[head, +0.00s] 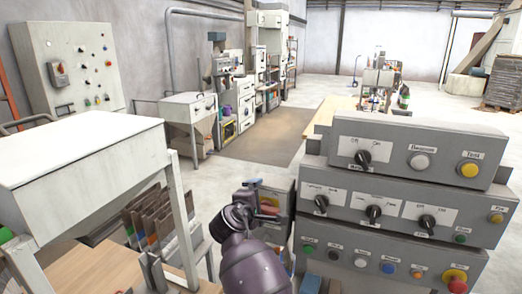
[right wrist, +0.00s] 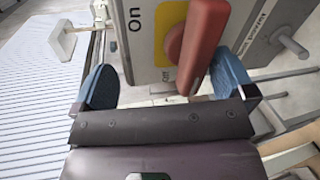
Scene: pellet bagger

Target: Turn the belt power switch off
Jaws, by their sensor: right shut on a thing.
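The belt power switch is a red rotary handle (right wrist: 204,42) on a yellow plate (right wrist: 170,28), fixed to a grey box (right wrist: 146,62). In the right wrist view the word "On" is printed left of the plate, and the handle stands near upright, slightly tilted. My right gripper (right wrist: 165,82) has its blue finger pads on either side of the handle and is shut on it; the right pad is close against it. In the head view my right gripper (head: 262,190) is at this small box (head: 284,192), left of the large console, and partly hides the switch. My left gripper is out of view.
A large grey console (head: 400,178) with black knobs and coloured buttons stands close on the right. A white hopper (head: 85,150) on legs stands left, with several upright bags (head: 155,215) below it. Open floor (head: 265,140) lies beyond the gripper.

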